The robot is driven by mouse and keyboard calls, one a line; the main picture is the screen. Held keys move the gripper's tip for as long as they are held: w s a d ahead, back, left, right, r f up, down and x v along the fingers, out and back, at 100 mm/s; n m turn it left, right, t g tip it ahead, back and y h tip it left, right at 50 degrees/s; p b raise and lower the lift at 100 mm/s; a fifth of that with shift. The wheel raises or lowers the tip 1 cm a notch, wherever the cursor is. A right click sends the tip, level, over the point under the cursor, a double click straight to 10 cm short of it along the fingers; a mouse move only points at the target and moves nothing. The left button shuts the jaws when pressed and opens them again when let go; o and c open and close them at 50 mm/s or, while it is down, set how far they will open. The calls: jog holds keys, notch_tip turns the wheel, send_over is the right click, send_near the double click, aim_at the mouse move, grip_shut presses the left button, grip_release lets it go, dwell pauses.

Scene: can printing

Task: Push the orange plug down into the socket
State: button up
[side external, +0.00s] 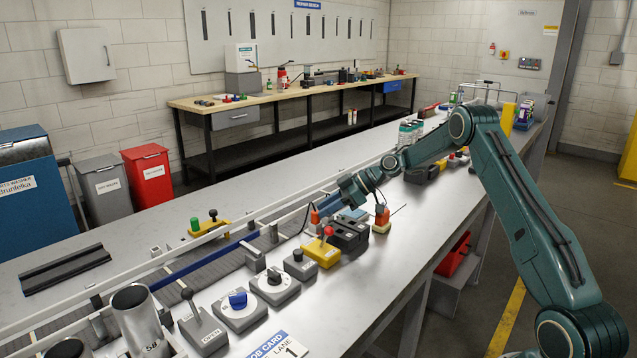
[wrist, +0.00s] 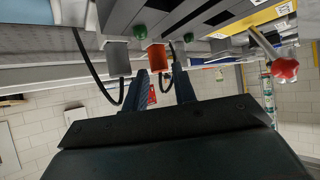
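In the wrist view an orange plug-like block (wrist: 157,57) shows just past my fingertips, about in line with the gap between them. My gripper (wrist: 162,85) has its two fingers apart, with nothing clearly held. In the side view my gripper (side external: 350,192) is low over the bench, near a black box (side external: 350,234). I cannot tell which matches the wrist view. The socket opening is not distinguishable.
A yellow box (side external: 322,254) with a red knob (side external: 328,231) stands beside the black box. Grey control boxes (side external: 274,285) stand nearer the camera. A conveyor (side external: 200,266) runs behind. Black cables (wrist: 96,78) loop near my fingers. The bench's front strip (side external: 385,275) is clear.

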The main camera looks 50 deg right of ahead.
aim_at(315, 212)
jog(key=shift+x, duration=2)
jog(key=shift+d, duration=0.1)
jog(key=shift+c, duration=0.2)
grip_shut()
